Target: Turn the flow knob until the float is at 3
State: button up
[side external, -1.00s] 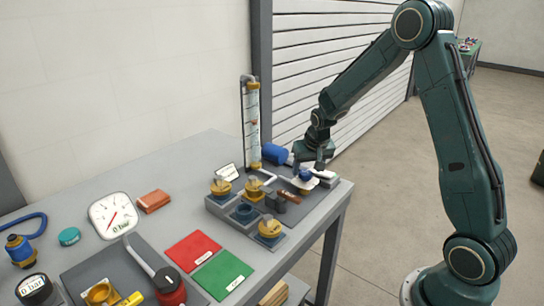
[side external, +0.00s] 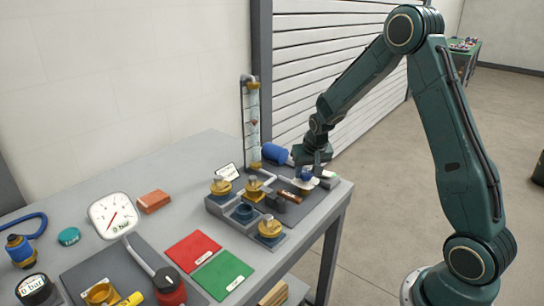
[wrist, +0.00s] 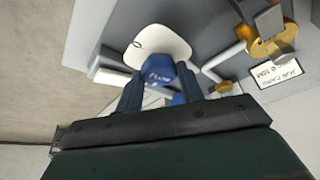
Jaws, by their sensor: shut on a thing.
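The blue flow knob (wrist: 158,72), lettered FLOW, sits over a white dial plate (wrist: 160,42). My gripper (wrist: 160,84) is shut on it, one dark finger on each side. In the side view my gripper (side external: 312,166) points down over the knob (side external: 303,178) at the right end of the skid, hiding part of it. The clear flow tube (side external: 252,140) stands upright behind the skid. A small red float (side external: 253,122) seems to show around the tube's middle. The scale numbers are too small to read.
Brass valves (side external: 270,227) and a dark block with a brown handle (side external: 290,197) stand left of my gripper. A blue motor (side external: 275,154) and a white pipe lie close behind. A job card (wrist: 278,72) lies nearby. Red and green mats (side external: 222,274) lie toward the front.

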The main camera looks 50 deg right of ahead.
jog(key=shift+m, duration=0.5)
jog(key=o, duration=1)
jog(key=shift+r, duration=0.15)
jog(key=shift+v, duration=6.8)
jog(key=shift+w+a, duration=0.15)
jog(key=shift+a, duration=0.05)
